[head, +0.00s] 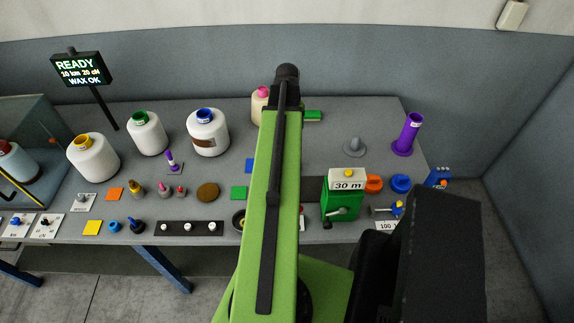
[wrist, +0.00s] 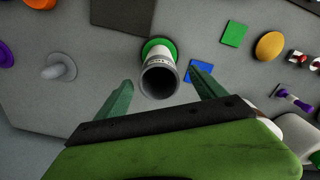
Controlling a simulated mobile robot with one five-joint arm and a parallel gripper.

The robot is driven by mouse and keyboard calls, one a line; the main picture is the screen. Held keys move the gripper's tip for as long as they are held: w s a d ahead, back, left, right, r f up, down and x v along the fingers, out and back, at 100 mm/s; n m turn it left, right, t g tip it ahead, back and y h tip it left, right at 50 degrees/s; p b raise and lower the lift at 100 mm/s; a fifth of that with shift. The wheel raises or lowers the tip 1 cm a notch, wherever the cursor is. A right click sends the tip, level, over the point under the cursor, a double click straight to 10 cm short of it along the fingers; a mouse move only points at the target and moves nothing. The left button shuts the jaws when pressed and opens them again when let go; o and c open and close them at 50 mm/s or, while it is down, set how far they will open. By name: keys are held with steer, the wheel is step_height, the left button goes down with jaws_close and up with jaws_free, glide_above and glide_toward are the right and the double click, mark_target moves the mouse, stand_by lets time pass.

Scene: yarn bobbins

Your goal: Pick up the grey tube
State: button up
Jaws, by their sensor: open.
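The grey tube (wrist: 160,84) shows in the wrist view with its dark open end facing the camera and a pale, labelled side above it. A green rim (wrist: 157,45) shows at its far end. My gripper (wrist: 161,77) is open, with one green finger to the left of the tube and one to the right. The tube appears between the fingertips, with gaps on both sides; its distance from them is hard to tell. In the head view my arm hides the tube, and the fingers do not show.
A grey cone (head: 355,148) and a purple tube (head: 407,135) stand at the right of the table. White bobbins (head: 207,132) stand at the left. A green box labelled 30 m (head: 342,200) is at the front. A blue square (wrist: 203,68) lies near the right finger.

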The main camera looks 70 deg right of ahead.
steer(key=f+b, duration=0.4)
steer(key=f, duration=0.1)
steer(key=f+b, duration=0.2)
steer(key=f, duration=0.1)
steer(key=shift+d, duration=0.25)
steer(key=shift+r, duration=0.25)
steer(key=c, duration=1.5)
steer(key=shift+o, duration=0.2)
step_height(320, 180, up, 10)
steer(key=p, duration=1)
